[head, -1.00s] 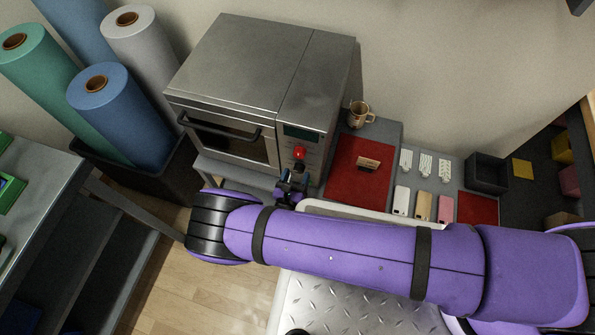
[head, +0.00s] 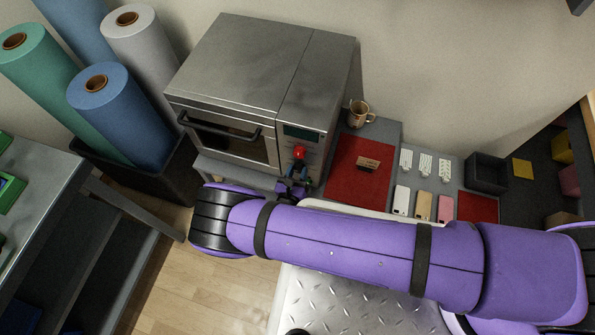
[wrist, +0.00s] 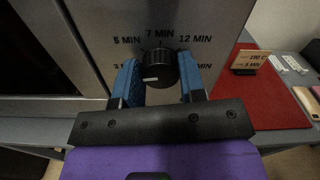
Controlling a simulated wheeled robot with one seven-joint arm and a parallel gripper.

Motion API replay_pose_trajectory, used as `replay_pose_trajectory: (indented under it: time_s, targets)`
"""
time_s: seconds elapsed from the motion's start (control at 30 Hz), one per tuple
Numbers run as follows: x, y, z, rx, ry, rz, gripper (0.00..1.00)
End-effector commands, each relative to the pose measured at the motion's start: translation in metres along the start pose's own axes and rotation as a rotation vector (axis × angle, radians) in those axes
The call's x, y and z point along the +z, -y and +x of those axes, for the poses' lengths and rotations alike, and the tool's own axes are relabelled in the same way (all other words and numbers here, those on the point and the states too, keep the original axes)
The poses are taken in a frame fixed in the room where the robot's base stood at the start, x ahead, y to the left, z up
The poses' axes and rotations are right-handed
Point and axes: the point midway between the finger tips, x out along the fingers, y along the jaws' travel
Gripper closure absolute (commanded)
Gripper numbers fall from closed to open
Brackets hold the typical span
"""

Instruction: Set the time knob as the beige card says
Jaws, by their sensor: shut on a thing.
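The black time knob (wrist: 160,68) is on the oven's front panel in the wrist view. Its white mark points to the left and slightly down, toward the lower-left label. Labels around it read 5 MIN, 7 MIN and 12 MIN, with others partly hidden by my fingers. My gripper (wrist: 158,72) has one blue finger on each side of the knob and is shut on it. The beige card (wrist: 250,62) stands on the red mat at right; its top line looks like 190 C, its lower line a small minutes figure, perhaps 5 or 3. It also shows in the head view (head: 368,164).
The oven (head: 250,85) has a red button-like part (head: 299,152) just above my gripper. A beige mug (head: 359,113) stands behind the red mat (head: 352,188). Phone-like slabs (head: 423,205) and a dark bin (head: 486,172) lie further right. Fabric rolls (head: 120,110) stand at left.

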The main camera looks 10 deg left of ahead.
Motion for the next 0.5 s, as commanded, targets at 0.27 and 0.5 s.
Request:
replay_pose_trajectory:
  time_s: [0.27, 0.5]
  targets:
    - [-0.0001, -0.0001, -0.0006, 0.002, 0.000, 0.131, 0.86]
    - [-0.0003, 0.0007, -0.0004, 0.001, 0.000, 0.335, 0.86]
